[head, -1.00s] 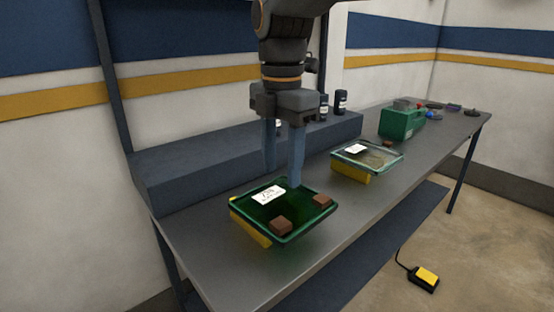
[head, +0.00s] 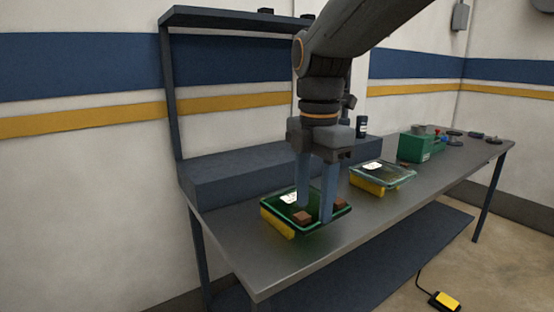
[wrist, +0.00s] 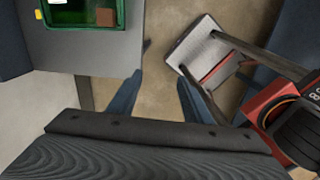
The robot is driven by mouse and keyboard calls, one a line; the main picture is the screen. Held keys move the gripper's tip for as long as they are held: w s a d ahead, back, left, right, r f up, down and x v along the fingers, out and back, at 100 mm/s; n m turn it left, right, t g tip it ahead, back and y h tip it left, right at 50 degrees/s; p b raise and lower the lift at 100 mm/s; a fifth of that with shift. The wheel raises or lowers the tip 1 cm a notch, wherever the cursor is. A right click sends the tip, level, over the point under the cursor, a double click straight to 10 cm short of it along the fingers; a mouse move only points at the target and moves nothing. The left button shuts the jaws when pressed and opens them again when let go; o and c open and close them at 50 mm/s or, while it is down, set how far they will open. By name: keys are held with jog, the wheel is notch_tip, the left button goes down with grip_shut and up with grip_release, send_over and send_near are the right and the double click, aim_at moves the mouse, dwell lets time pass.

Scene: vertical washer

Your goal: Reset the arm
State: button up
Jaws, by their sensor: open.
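My gripper (head: 315,200) hangs from my arm with its two blue fingers pointing down, apart and empty. In the head view the fingers overlap the near green tray (head: 273,216) on the bench. In the wrist view my gripper (wrist: 158,95) points at bare floor in front of the bench, with the green tray (wrist: 65,24) off at the upper left, so it is not over the tray. The tray holds a white label card (head: 290,197) and brown blocks (head: 301,217).
A second tray (head: 382,178) and a green box (head: 421,147) stand further along the metal bench (head: 260,270). A raised blue shelf (head: 235,180) runs along the back. A yellow pedal (head: 445,300) lies on the floor. The front of the bench is clear.

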jog(key=s+d+f+m, duration=0.3)
jog(key=d+f+m, duration=0.3)
jog(key=f+m, duration=0.4)
jog(key=s+d+f+m, duration=0.4)
jog(key=d+f+m, duration=0.2)
jog(key=f+m, duration=0.5)
jog(key=m, duration=0.3)
jog(key=shift+d+t, duration=0.3)
